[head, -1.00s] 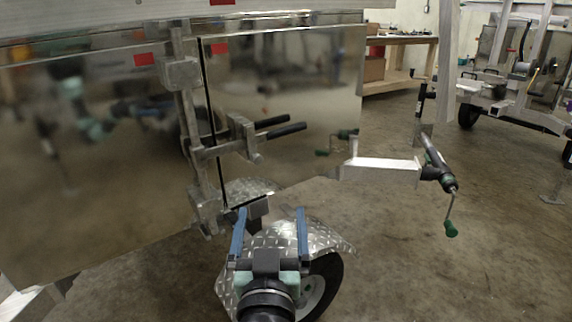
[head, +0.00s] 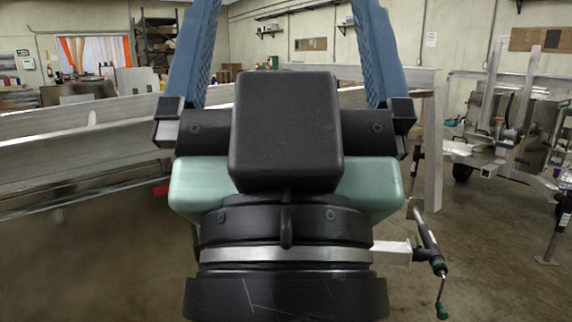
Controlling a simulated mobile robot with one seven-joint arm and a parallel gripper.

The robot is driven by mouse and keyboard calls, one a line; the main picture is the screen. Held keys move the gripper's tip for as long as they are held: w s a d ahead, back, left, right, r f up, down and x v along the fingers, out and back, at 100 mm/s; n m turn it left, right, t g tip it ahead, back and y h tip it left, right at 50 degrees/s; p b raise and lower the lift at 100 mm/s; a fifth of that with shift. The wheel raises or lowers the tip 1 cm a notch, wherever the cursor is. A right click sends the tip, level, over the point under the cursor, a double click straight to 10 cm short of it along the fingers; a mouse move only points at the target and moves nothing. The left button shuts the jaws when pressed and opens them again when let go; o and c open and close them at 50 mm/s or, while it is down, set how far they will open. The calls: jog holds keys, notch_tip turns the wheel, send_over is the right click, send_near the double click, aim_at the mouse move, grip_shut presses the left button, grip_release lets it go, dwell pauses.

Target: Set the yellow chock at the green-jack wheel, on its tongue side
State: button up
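My gripper (head: 285,12) fills the middle of the head view, close to the camera and pointing up. Its two blue fingers stand wide apart with nothing visible between them; their tips run off the top edge. The jack with green ends and a green crank handle (head: 430,250) shows at the lower right, beyond my gripper. It hangs on a light metal arm (head: 392,252), partly hidden behind my gripper. No yellow chock shows. No wheel of the near trailer shows; my gripper hides much of the middle.
The near trailer's aluminium rail (head: 80,135) crosses the left side. Another aluminium trailer (head: 510,120) stands at the back right. Bare concrete floor (head: 490,270) lies open at the lower right. Shelves (head: 157,35) stand at the back left.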

notch_tip(320, 180, up, 25)
jog(key=p, duration=2.2)
jog(key=shift+f, duration=0.15)
jog(key=shift+f, duration=0.1)
